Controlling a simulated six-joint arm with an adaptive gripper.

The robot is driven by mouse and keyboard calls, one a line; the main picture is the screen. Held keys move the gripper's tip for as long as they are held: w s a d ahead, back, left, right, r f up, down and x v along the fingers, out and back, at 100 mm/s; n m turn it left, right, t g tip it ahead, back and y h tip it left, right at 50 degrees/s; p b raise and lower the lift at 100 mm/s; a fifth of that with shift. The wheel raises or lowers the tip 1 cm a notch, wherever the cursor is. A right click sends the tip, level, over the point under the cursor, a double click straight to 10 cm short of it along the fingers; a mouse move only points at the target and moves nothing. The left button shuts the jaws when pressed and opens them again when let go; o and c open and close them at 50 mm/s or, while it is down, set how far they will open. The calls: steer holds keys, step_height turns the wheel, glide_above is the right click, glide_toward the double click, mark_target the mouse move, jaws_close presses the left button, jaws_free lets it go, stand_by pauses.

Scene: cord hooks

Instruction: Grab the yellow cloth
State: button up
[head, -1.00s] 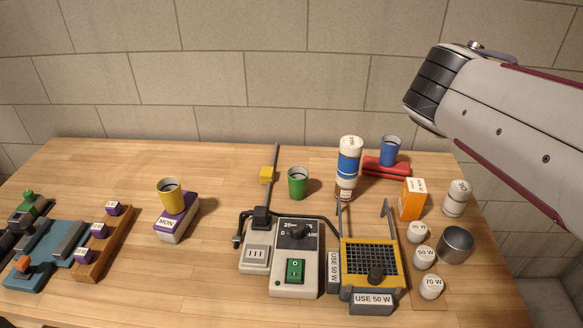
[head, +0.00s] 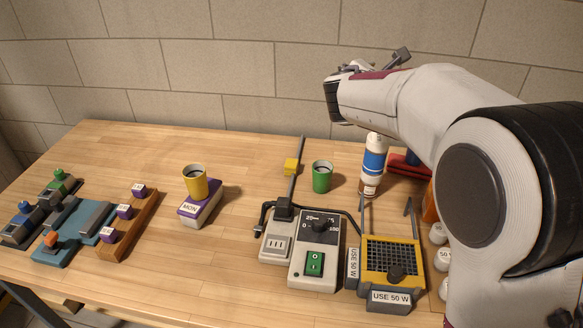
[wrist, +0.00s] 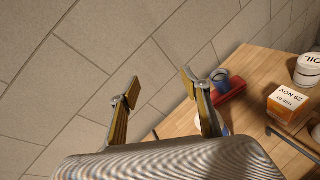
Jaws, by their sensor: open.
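I see no cloth that I can make out in either view. The yellow things are a cup (head: 195,183) on a purple and white box marked MON, a small block (head: 291,165) on a dark rod, and the frame of a device (head: 391,254) marked USE 50 W. My gripper (wrist: 160,86) is open and empty, its two fingers apart in front of the wall in the wrist view. In the head view part of it shows (head: 401,57) high above the back of the table, with the rest hidden behind my arm.
A green cup (head: 322,177), a blue and white bottle (head: 374,162) and a switch box (head: 314,255) stand on the table. A red object (wrist: 229,95) and an orange box (wrist: 290,105) are at the right. Free wood lies at the back left.

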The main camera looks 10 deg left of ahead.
steer(key=w+a+f+n+y, duration=0.1)
steer(key=w+a+f+n, duration=0.2)
steer(key=a+f, duration=0.35)
steer(key=w+a+f+n+y, duration=0.2)
steer(key=a+f, duration=0.4)
steer(key=a, duration=0.1)
steer(key=n+y, duration=0.1)
steer(key=n, duration=0.2)
glide_above(292, 162)
steer(key=s, duration=0.3)
step_height(292, 162, down, 12)
steer(key=f, duration=0.1)
steer(key=shift+w+a+r+g, duration=0.15)
steer(key=shift+w+r+g, duration=0.05)
steer(key=shift+r+g, duration=0.1)
steer(key=shift+f, duration=1.8)
steer(key=shift+f, duration=0.1)
steer(key=shift+f, duration=1.5)
steer(key=shift+x, duration=1.5)
steer(key=shift+f, duration=0.15)
